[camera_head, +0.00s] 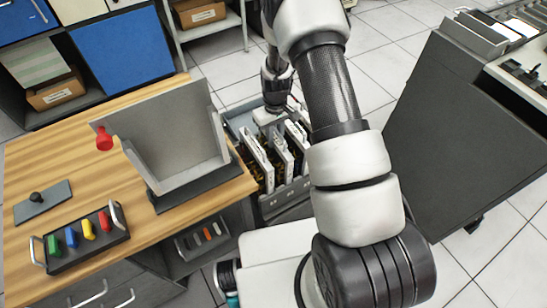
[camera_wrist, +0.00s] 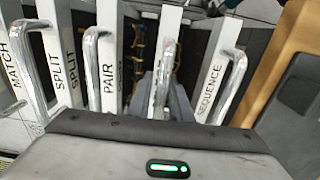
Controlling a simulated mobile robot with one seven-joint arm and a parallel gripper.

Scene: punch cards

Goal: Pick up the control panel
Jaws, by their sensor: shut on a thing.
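Several white-edged control panels (camera_head: 257,158) with metal handles stand upright in a dark rack (camera_head: 270,205) beside the wooden table. In the wrist view, readable edge labels include MATCH, SPLIT, PAIR (camera_wrist: 108,60) and SEQUENCE (camera_wrist: 218,65). My gripper (camera_wrist: 165,100) is shut on the handle of the panel (camera_wrist: 171,22) between PAIR and SEQUENCE. That panel's label is hidden behind the handle and fingers. In the head view my gripper (camera_head: 268,116) is over the rack, and its fingertips are hard to make out. The held panel appears to stand among the others.
A large dark machine (camera_head: 430,140) stands at right. Tiled floor lies between.

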